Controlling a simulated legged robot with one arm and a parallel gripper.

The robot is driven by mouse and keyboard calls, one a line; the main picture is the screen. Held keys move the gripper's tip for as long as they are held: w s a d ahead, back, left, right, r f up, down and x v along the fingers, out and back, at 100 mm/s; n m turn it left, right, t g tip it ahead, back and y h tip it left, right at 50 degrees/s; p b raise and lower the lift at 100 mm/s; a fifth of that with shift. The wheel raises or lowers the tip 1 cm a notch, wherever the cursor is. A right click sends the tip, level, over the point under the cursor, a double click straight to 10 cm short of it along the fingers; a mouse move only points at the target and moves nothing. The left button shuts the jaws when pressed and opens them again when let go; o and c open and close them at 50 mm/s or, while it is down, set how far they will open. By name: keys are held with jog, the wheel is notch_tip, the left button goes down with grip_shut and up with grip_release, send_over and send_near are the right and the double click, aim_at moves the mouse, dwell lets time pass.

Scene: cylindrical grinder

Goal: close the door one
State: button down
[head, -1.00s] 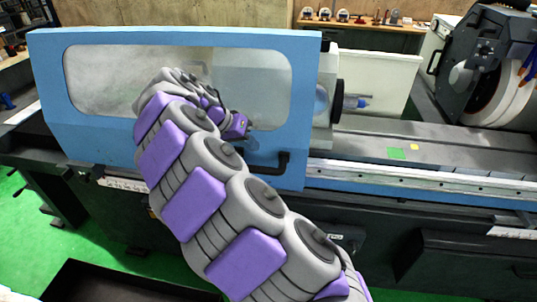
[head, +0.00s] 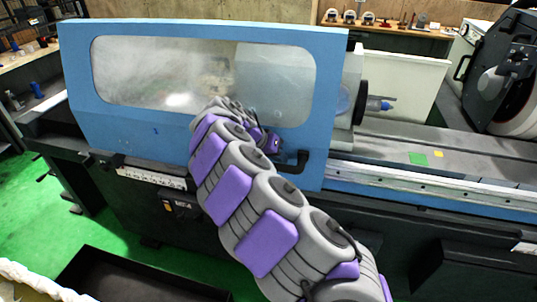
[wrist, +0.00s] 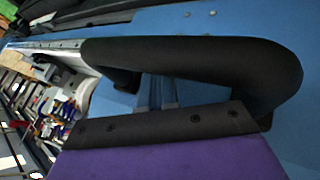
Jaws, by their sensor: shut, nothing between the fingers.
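The blue door (head: 75,75) with a large cloudy window stands across the left part of the grinder. Its black handle (head: 301,160) is at the lower right corner of the door. My gripper (head: 275,145) is just left of the handle in the head view, its tip partly hidden by my arm. In the wrist view the black handle bar (wrist: 190,58) runs across the top, close to my gripper's dark finger plate (wrist: 165,125). I cannot tell whether they touch. My gripper is shut and empty.
Right of the door the workhead chuck (head: 360,100) and the long grey machine bed (head: 450,150) are exposed. A large grinding wheel housing (head: 500,75) stands at the far right. A black tray (head: 140,275) lies on the green floor in front.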

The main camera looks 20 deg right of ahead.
jog(key=shift+s+d+r+b, duration=0.15)
jog(key=shift+s+d+r, duration=0.05)
jog(key=shift+s+d, duration=0.35)
jog(key=shift+s+d+r+b, duration=0.2)
jog(key=shift+s+d, duration=0.2)
jog(key=shift+d, duration=0.15)
